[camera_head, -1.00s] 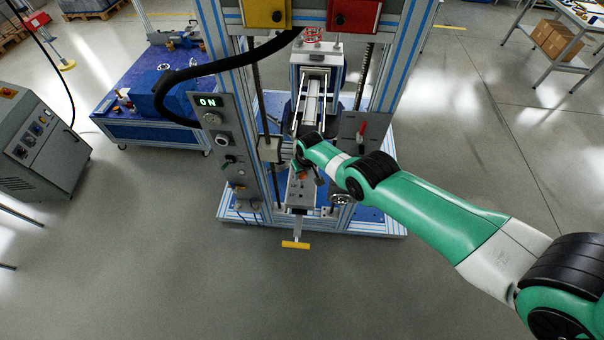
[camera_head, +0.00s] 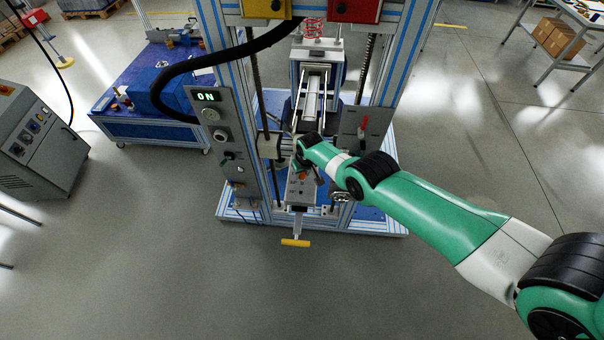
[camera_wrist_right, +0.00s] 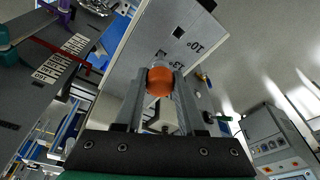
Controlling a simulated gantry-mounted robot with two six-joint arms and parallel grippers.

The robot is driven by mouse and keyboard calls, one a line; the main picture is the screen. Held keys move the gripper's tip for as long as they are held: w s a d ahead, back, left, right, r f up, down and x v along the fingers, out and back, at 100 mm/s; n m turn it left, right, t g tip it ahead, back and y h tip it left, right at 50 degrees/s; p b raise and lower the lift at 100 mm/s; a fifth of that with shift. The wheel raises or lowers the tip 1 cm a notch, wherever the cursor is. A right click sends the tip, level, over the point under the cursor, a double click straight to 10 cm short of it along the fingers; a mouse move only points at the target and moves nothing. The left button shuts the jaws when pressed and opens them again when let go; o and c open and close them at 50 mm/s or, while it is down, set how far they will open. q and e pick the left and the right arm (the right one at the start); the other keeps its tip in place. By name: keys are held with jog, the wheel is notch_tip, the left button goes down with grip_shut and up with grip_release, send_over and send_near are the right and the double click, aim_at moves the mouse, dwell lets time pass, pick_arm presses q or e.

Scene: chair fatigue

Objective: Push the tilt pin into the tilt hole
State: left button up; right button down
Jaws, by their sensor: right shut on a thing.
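My right gripper (camera_wrist_right: 158,88) is shut on the orange ball knob of the tilt pin (camera_wrist_right: 160,80). Behind the knob is a light grey plate (camera_wrist_right: 140,42) with printed angle marks such as 10° and 13° and dark square openings. The pin's shaft is hidden by the knob and fingers, so how deep it sits in the tilt hole cannot be told. In the head view, my right gripper (camera_head: 303,174) is small and partly hidden at the lower front of the test rig. My left gripper is not in view.
A yellow T-handle (camera_head: 295,243) sticks out at the rig's front. A control panel (camera_head: 211,115) reading ON stands left of my gripper. A plate with a red lever (camera_head: 361,130) is to its right. A blue cart (camera_head: 150,85) stands left; the floor in front is clear.

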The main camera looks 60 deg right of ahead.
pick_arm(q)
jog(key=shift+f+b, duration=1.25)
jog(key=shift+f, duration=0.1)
pick_arm(e)
jog(key=shift+f, duration=1.3)
jog(key=shift+c, duration=2.1)
grip_release()
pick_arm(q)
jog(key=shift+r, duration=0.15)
pick_arm(e)
jog(key=shift+r, duration=0.1)
